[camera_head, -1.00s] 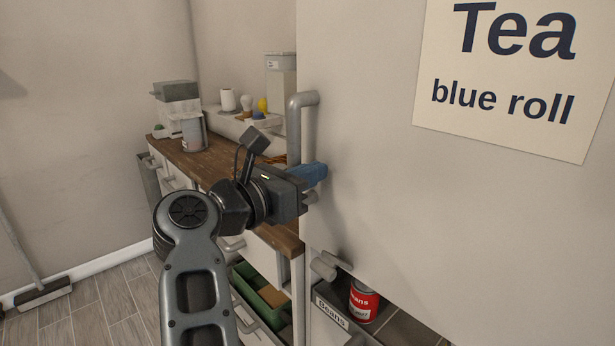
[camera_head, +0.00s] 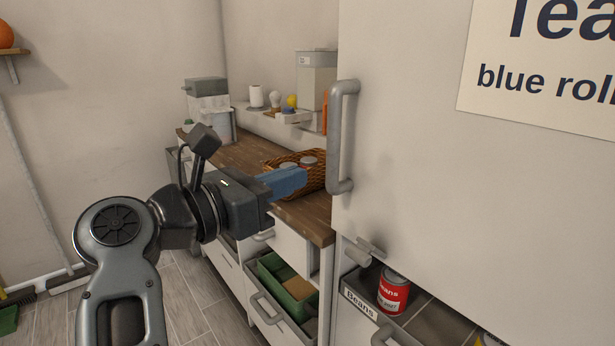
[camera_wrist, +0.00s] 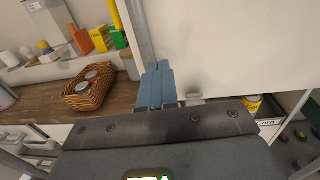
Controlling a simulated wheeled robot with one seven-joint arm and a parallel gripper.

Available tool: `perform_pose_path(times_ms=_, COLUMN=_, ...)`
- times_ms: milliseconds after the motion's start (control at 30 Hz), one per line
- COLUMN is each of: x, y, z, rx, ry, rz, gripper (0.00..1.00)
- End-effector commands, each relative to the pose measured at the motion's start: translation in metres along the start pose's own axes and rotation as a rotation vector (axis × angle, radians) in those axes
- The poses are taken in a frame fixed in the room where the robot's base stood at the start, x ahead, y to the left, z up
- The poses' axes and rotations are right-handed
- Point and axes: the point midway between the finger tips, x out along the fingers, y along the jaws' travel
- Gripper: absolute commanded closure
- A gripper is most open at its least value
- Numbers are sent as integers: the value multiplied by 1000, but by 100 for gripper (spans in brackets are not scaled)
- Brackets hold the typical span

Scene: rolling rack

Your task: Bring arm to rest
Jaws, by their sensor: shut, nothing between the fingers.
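My gripper (camera_head: 287,182) is shut and empty, its blue fingers together. In the head view it is held out over the wooden counter (camera_head: 312,218), in front of a wicker basket (camera_head: 316,183) and left of the tall white door's grey handle (camera_head: 341,140). In the wrist view the blue fingers (camera_wrist: 156,86) point forward, close in the picture to the lower end of the handle. I cannot tell the exact gap. My arm is stretched out, with its elbow at the lower left.
The tall white door (camera_head: 420,200) fills the right side. Below it an open drawer holds a red Beans can (camera_head: 393,292). Another open drawer holds a green bin (camera_head: 287,290). Cans sit in the basket (camera_wrist: 90,92). Floor (camera_head: 190,300) shows at the lower left.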

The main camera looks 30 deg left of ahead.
Motion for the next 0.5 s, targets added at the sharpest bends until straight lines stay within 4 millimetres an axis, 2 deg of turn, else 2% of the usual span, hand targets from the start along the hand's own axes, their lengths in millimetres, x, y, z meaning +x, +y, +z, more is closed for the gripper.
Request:
perform_pose_path(times_ms=167, x=-7, y=0, z=0, rx=0, ry=0, rz=0, gripper=100)
perform_pose_path(times_ms=333, x=-2, y=-6, z=-4, rx=-18, ry=-15, rz=-9, gripper=100)
perform_pose_path(times_ms=433, x=14, y=-27, z=-15, rx=-81, ry=-68, rz=-38, gripper=100)
perform_pose_path(times_ms=500, x=30, y=-52, z=-27, rx=-159, ry=-129, rz=-71, gripper=100)
